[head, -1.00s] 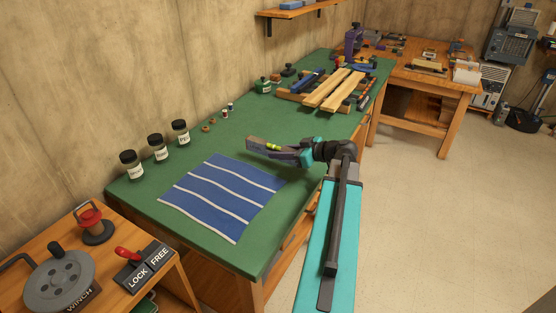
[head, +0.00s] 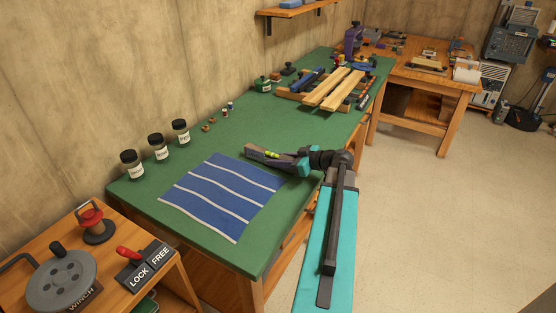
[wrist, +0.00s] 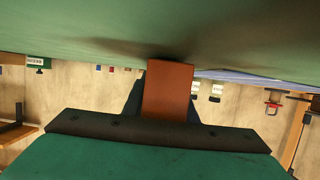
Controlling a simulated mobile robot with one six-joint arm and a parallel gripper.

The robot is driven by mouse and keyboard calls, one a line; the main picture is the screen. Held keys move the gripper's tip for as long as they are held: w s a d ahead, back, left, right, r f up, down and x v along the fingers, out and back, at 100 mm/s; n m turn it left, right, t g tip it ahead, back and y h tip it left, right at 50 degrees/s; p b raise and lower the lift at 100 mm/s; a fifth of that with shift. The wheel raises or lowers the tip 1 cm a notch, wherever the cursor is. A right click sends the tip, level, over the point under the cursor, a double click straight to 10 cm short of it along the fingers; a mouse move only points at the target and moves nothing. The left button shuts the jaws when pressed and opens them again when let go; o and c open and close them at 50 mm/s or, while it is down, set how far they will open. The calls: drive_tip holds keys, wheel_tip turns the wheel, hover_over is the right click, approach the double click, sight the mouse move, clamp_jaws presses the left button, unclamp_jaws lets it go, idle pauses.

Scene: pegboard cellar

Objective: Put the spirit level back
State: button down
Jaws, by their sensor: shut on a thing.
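The spirit level (head: 254,151) is a brown bar with a yellow-green vial, held in my gripper (head: 287,160) over the green bench near the top right corner of the striped cloth. My gripper is shut on it. In the wrist view the level's reddish-brown end (wrist: 167,90) sticks out between the dark fingers, and its far end is very close to the green surface, with a dark shadow there. I cannot tell whether it touches the bench.
A blue cloth with white stripes (head: 222,197) lies on the green bench (head: 240,133). Several labelled jars (head: 157,147) stand along the wall. Planks (head: 333,89) and tools crowd the far end. The middle of the bench is clear. A winch (head: 62,280) is at lower left.

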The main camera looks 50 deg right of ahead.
drive_tip(key=shift+f+b, duration=0.15)
drive_tip(key=shift+b, duration=0.15)
drive_tip(key=c, duration=1.4)
unclamp_jaws()
drive_tip(key=shift+c, duration=0.2)
drive_tip(key=shift+r+p, duration=0.2)
drive_tip(key=shift+p, duration=0.15)
drive_tip(key=b+v, duration=0.1)
drive_tip(key=v, duration=1.1)
drive_tip(key=shift+b, duration=0.3)
drive_tip(key=shift+c, duration=0.2)
